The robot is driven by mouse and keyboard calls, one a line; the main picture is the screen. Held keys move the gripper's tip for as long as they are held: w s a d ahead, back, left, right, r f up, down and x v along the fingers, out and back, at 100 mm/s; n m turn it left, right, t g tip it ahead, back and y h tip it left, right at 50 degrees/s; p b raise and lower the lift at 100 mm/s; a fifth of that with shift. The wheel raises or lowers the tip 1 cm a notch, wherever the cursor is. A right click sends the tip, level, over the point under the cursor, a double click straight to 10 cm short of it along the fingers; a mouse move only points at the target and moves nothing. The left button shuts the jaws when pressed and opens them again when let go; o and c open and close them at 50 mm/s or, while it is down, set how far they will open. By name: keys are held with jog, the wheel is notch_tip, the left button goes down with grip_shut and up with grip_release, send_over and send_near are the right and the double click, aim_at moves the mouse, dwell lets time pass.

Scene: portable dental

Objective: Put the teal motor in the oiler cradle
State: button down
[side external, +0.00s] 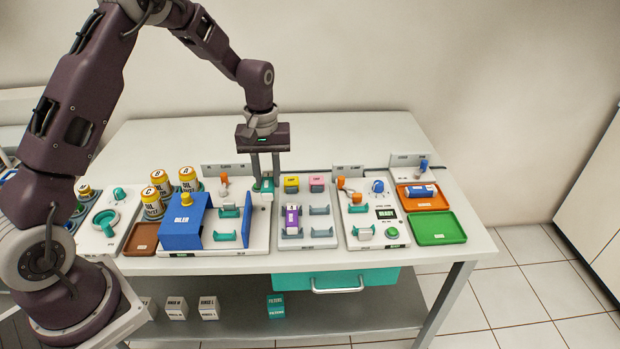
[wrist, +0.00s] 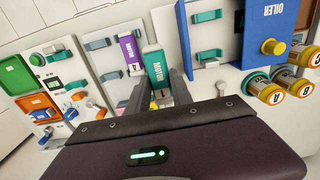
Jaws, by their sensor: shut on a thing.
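My gripper (side external: 264,186) is shut on the teal motor (side external: 266,185), near the back right corner of the oiler board. In the wrist view the teal motor (wrist: 155,66), with a white end and the label MOTOR, sits between my two fingers (wrist: 157,94). The oiler is a blue box (side external: 183,228) on a white board, with a blue upright panel (side external: 247,220) at the board's right. Two teal cradles (side external: 228,212) (side external: 225,236) between box and panel look empty. They also show in the wrist view (wrist: 208,16). The motor is apart from them; its exact height is unclear.
A purple motor (side external: 292,217) sits in a cradle on the middle board. Yellow-capped oil bottles (side external: 161,181) stand left behind the oiler. A tester board (side external: 372,215), an orange tray (side external: 424,200) with a blue motor, and a green tray (side external: 436,228) lie right.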

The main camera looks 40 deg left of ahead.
jog(key=s+a, duration=0.6)
jog(key=s, duration=0.3)
jog(key=shift+s+f, duration=0.2)
jog(key=shift+f, duration=3.8)
jog(key=shift+d+f, duration=0.1)
jog(key=c, duration=1.1)
grip_release()
jog(key=shift+o, duration=0.2)
